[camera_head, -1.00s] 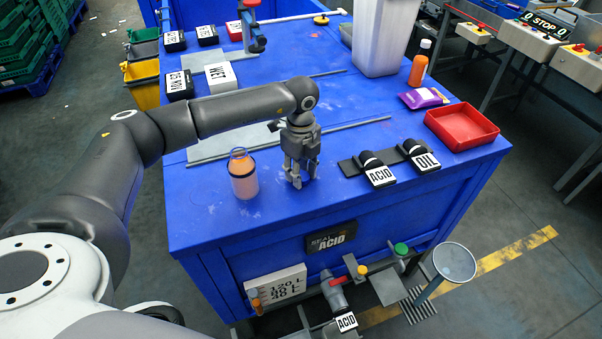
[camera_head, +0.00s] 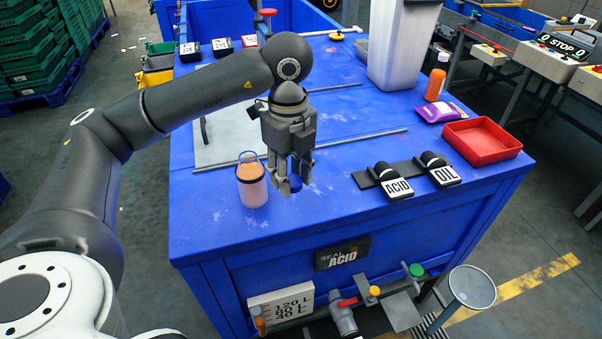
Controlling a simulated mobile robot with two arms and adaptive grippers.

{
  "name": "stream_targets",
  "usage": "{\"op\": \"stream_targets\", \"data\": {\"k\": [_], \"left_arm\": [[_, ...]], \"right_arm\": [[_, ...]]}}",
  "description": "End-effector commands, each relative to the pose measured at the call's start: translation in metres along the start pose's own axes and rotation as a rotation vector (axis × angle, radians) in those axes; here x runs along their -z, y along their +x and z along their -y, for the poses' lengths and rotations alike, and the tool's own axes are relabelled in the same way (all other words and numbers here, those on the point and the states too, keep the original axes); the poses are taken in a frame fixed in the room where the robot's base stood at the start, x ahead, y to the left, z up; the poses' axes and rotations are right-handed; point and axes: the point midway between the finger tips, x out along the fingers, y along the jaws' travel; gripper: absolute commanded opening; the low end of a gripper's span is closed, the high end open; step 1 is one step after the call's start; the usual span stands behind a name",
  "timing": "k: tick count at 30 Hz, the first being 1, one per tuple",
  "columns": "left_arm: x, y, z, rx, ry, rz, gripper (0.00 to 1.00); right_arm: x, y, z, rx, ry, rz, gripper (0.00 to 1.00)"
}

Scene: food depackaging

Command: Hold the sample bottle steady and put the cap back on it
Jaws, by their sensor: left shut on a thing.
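The sample bottle (camera_head: 251,188) stands upright on the blue table, clear with orange-pink contents, a dark band and an uncapped top. My left gripper (camera_head: 290,186) points down just right of the bottle, apart from it. It is shut on a small blue cap (camera_head: 296,183), mostly hidden between the fingers, and seems to hold it above the table. Nothing holds the bottle. My right gripper is out of view.
Black blocks labelled ACID (camera_head: 398,188) and OIL (camera_head: 443,175) lie to the right, with a red tray (camera_head: 482,141) beyond. A thin metal rod (camera_head: 352,139) lies behind the gripper. The table's front area is clear.

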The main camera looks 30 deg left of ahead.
Motion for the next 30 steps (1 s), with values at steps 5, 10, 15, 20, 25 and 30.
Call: {"op": "stream_targets", "data": {"k": [5,10,15,20,25,30], "left_arm": [[0.008,-0.009,-0.019,0.003,0.000,0.001,0.27],[0.013,-0.014,-0.030,0.002,-0.001,0.001,0.27],[0.015,-0.016,-0.033,0.001,0.001,0.000,0.27],[0.015,-0.017,-0.033,0.000,0.000,0.000,0.27],[0.014,-0.017,-0.033,0.001,0.000,0.000,0.27],[0.017,-0.019,-0.026,0.001,0.034,0.000,0.27]], "right_arm": [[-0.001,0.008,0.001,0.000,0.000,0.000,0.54],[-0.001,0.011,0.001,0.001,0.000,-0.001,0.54],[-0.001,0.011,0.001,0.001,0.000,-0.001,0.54],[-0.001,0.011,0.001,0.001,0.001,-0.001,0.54],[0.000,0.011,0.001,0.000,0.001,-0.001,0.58],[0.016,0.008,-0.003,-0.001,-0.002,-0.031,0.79]]}}
